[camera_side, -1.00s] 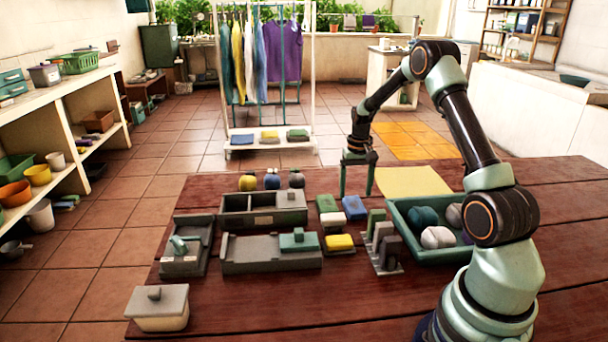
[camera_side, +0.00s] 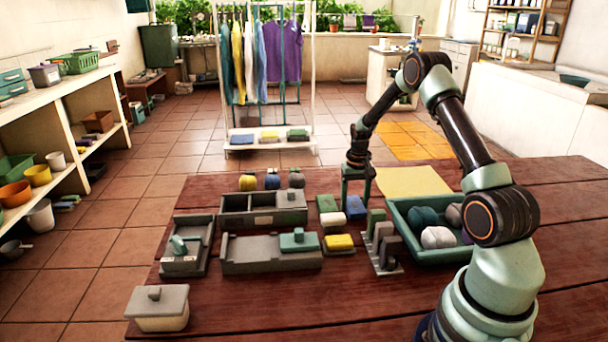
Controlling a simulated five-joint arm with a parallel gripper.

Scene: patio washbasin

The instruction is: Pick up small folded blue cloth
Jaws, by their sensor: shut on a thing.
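The small folded blue cloth (camera_side: 355,210) is on the wooden table, right of a green folded piece (camera_side: 327,204). My gripper (camera_side: 356,195) points straight down over the cloth, its two green fingers on either side of it. The gripper is shut on the blue cloth, and the fingers hide part of its top and sides. The cloth appears to be at table level; I cannot tell any gap beneath it.
A yellow cloth (camera_side: 340,242) lies in front on a grey holder. A rack of upright pieces (camera_side: 383,252) stands close by, and a green tray (camera_side: 440,257) with rolled balls is to the right. A flat yellow sheet (camera_side: 413,181) lies behind. Grey trays (camera_side: 268,262) stand left.

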